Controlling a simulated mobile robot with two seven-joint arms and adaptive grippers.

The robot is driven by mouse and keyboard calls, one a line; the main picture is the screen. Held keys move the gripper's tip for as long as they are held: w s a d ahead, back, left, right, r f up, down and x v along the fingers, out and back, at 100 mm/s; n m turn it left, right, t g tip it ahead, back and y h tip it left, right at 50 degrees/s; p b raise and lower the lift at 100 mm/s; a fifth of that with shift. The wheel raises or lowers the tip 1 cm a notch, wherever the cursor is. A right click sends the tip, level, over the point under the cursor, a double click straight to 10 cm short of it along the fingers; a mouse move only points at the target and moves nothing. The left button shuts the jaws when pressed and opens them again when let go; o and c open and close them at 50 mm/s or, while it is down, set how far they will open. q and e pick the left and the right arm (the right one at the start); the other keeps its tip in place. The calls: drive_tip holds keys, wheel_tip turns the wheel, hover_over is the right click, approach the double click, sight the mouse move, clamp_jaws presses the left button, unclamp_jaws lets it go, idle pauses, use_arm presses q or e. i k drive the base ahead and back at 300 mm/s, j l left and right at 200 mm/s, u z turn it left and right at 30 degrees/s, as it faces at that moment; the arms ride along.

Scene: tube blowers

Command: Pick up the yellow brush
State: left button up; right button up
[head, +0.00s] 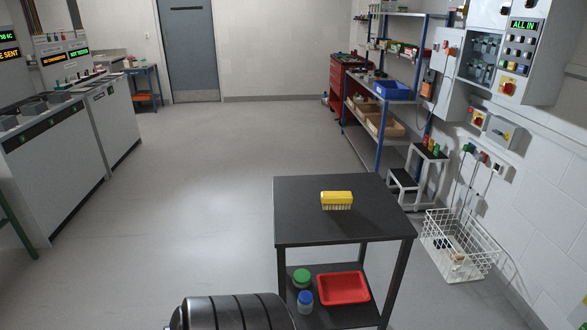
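The yellow brush (337,198) lies on the black top of a small two-level table (300,215), right of the picture's middle. Its yellow back faces up and its pale bristles show along the near side. Nothing touches it except the table top. Neither of my grippers shows in the head view.
The table's lower shelf holds a red tray (343,288), a green-lidded jar (302,277) and a blue-capped jar (305,298). A white wire basket (460,243) and a step stool (421,178) stand to the right. Open floor (200,190) lies to the left.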

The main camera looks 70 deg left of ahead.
sight(331, 200)
drive_tip(key=u, duration=2)
drive_tip(key=i+u, duration=0.25)
drive_tip(key=i+l, duration=0.05)
drive_tip(key=i, duration=0.05)
